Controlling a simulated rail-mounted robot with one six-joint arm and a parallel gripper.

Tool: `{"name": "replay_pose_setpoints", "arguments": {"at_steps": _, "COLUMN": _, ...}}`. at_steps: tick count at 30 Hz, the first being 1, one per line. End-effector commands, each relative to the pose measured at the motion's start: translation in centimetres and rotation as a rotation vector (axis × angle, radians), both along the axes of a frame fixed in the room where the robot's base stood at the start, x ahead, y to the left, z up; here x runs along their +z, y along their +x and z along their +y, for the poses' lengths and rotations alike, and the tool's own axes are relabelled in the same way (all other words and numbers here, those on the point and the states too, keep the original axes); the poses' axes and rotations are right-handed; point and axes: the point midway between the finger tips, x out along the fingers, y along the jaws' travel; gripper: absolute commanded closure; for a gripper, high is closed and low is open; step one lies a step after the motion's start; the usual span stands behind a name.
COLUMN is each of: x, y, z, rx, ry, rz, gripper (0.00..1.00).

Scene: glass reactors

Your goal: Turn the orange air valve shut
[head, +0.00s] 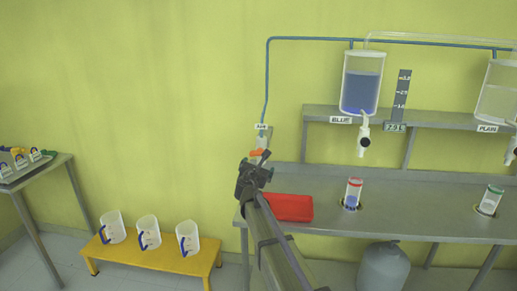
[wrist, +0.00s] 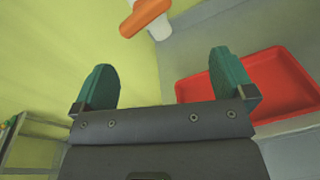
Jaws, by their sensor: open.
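The orange air valve (head: 257,153) is on the thin blue air line near the left end of the bench, below a small label. My arm partly covers it in the head view. In the wrist view its orange handle (wrist: 146,16) shows at the top, beyond my fingertips and near the middle of the gap, lying at a slant over a white body. My gripper (wrist: 168,78) is open and empty, its two green fingers wide apart and not touching the handle. In the head view my gripper (head: 262,158) is just in front of the valve.
A red tray (head: 295,207) lies on the bench just right of my gripper. A blue-filled vessel (head: 362,85) stands on the shelf, with a red-capped container (head: 353,193) below. A yellow bench (head: 150,256) with white jugs stands at the lower left.

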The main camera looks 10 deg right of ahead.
Motion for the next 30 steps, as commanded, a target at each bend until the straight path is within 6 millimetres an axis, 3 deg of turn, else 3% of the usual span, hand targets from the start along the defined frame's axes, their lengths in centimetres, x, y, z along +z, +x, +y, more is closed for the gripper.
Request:
{"name": "replay_pose_setpoints", "arguments": {"at_steps": 3, "x": 1.7, "y": 0.3, "z": 0.8, "rx": 0.070, "ry": -0.373, "rz": 0.024, "gripper": 0.00}}
{"name": "replay_pose_setpoints", "arguments": {"at_steps": 6, "x": 1.7, "y": 0.4, "z": 1.0, "rx": 0.088, "ry": -0.450, "rz": 0.048, "gripper": 0.00}}
{"name": "replay_pose_setpoints", "arguments": {"at_steps": 14, "x": 1.7, "y": 1.8, "z": 0.5, "rx": 0.084, "ry": -0.452, "rz": 0.051, "gripper": 0.00}}
{"name": "replay_pose_setpoints", "arguments": {"at_steps": 24, "x": 1.7, "y": 9.1, "z": -1.7, "rx": 0.082, "ry": -0.449, "rz": 0.050, "gripper": 0.00}}
{"name": "replay_pose_setpoints", "arguments": {"at_steps": 30, "x": 1.7, "y": 10.8, "z": -2.3, "rx": 0.084, "ry": -0.448, "rz": 0.050, "gripper": 0.00}}
